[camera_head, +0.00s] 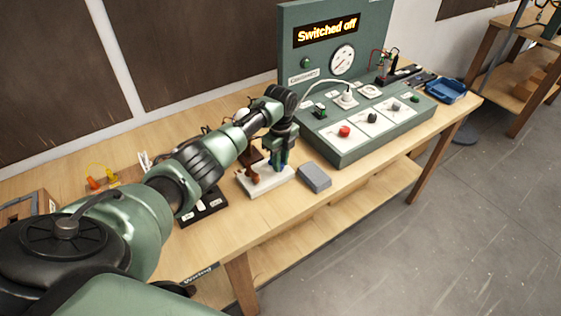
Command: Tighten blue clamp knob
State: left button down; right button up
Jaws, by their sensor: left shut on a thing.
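The blue clamp knob (284,166) shows as a small blue patch on a clamp over a white base plate (258,187) on the wooden bench. My left gripper (279,163) points down over the knob, with its fingers around it, and is shut on it. The fingers and wrist hide most of the knob. A brown upright part (252,176) stands on the same base, left of the knob. My right gripper is not in view.
A grey block (314,177) lies just right of the base. A green test panel (352,151) reads "Switched off" and carries knobs and a gauge. A black labelled tray (204,211) lies to the left. A blue tray (446,91) is at the far right.

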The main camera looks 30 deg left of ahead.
pick_arm(q)
jog(key=shift+r, duration=0.1)
jog(key=c, duration=1.2)
grip_release()
notch_tip(320, 180, up, 8)
jog(key=shift+f+b, duration=0.1)
jog(key=shift+b, duration=0.85)
